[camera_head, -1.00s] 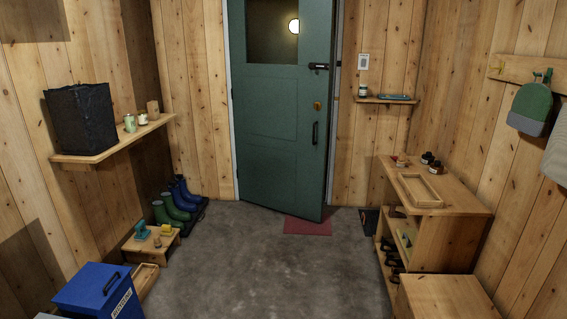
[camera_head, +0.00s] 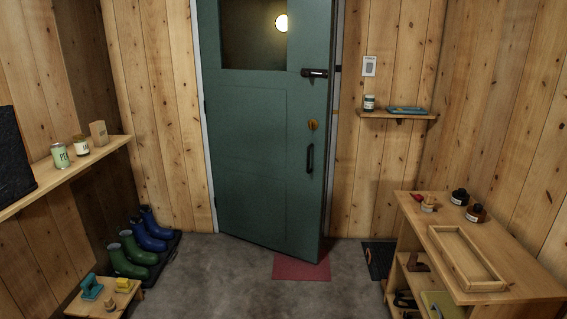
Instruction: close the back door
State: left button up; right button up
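The back door (camera_head: 262,150) is green with a dark window at the top and stands ahead of me, slightly ajar. Its right edge is swung into the room, and its bottom corner is over a red mat (camera_head: 301,266). A black pull handle (camera_head: 310,158) sits low near its right edge. A brass lock piece (camera_head: 312,125) is above the handle, and a black latch (camera_head: 314,73) is higher up. The white frame shows at the hinge side on the left. Neither of my grippers is in view.
A wall shelf (camera_head: 62,172) with a can and jars juts in at left. Boots (camera_head: 128,255) and a small stool (camera_head: 104,297) stand below it. A wooden bench shelf (camera_head: 412,225) with a tray and bottles stands at right. The grey floor (camera_head: 225,283) between them is clear.

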aim_at(268, 164)
jog(key=i+l+u, duration=0.15)
jog(key=i, duration=0.35)
jog(key=i+l+u, duration=0.15)
jog(key=i+l, duration=0.15)
jog(key=i, duration=0.25)
jog(key=i+l+u, duration=0.15)
jog(key=i+l, duration=0.2)
jog(key=i, duration=0.15)
